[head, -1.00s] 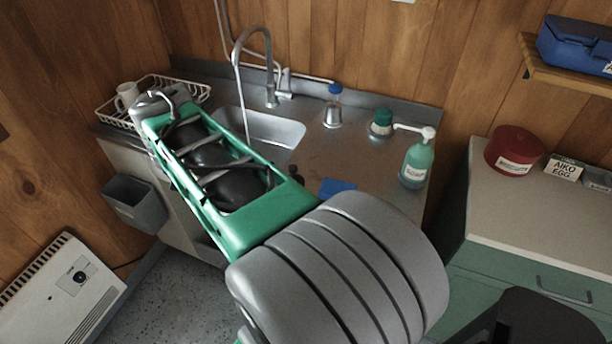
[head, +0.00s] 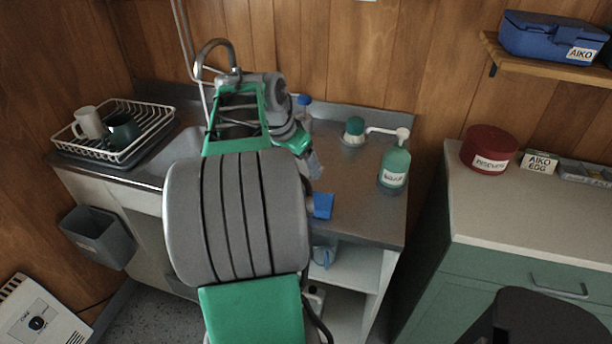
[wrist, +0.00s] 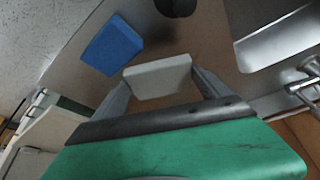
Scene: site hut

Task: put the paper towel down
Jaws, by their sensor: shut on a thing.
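My gripper (head: 314,166) is above the steel counter (head: 362,212), pointing down, right of the sink. In the wrist view its two fingers (wrist: 160,84) are shut on the paper towel (wrist: 157,72), a pale grey-white folded piece. In the head view I cannot make the towel out clearly from the fingers. Whether the towel touches the counter, I cannot tell.
A blue cloth or sponge (head: 322,205) lies close by at the counter's front. A dark round thing (wrist: 176,5) is near the towel. A green soap bottle (head: 394,166), a green-topped item (head: 354,131) and a blue-capped bottle (head: 304,101) stand behind and right.

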